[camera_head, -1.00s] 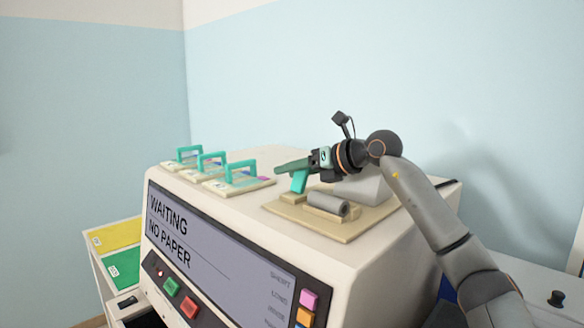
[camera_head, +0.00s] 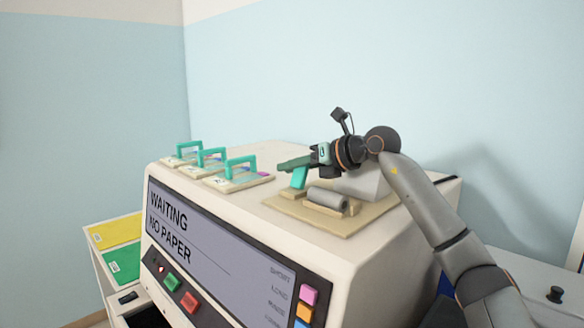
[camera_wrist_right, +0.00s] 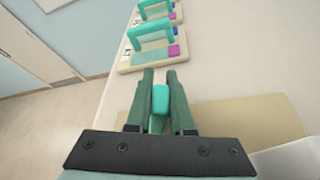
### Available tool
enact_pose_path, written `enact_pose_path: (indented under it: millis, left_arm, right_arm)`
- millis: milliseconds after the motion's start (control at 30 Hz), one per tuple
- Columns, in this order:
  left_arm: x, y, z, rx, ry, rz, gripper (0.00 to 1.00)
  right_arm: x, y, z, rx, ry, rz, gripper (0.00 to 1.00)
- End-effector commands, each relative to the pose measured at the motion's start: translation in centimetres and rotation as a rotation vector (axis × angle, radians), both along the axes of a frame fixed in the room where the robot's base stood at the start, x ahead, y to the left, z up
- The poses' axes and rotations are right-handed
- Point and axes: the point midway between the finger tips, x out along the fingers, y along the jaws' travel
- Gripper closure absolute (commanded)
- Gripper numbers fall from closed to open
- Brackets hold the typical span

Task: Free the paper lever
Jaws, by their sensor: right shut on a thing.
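The paper lever (camera_head: 298,178) is a teal upright piece on a beige plate (camera_head: 325,225) on top of the white machine. A grey roller (camera_head: 326,200) lies beside it on the same plate. My right gripper (camera_head: 290,165) is at the lever's top. In the right wrist view, its two fingers (camera_wrist_right: 160,92) are shut on the teal lever (camera_wrist_right: 160,100), one on each side. The lever's lower part is hidden in that view. My left gripper is not in view.
Several teal-handled slide holders, such as this one (camera_head: 241,168), stand left of the lever on the machine top. The machine's screen (camera_head: 205,235) reads "WAITING NO PAPER". Green (camera_head: 171,283) and red (camera_head: 190,303) buttons sit below it. Yellow and green trays (camera_head: 115,232) are at left.

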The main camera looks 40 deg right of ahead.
Motion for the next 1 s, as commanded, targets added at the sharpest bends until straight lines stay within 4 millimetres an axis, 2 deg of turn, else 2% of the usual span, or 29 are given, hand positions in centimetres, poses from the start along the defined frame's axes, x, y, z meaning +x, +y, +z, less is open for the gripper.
enact_pose_path:
  millis: [467,767,1000]
  left_arm:
    - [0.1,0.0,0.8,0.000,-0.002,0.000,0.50]
    - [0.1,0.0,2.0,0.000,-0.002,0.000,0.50]
    - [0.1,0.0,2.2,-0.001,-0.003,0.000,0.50]
  right_arm:
    - [0.0,0.3,0.3,-0.081,-0.006,0.000,1.00]
    - [-0.1,1.2,0.4,-0.305,-0.024,0.002,1.00]
    - [-0.2,2.0,0.3,-0.504,-0.043,0.001,1.00]
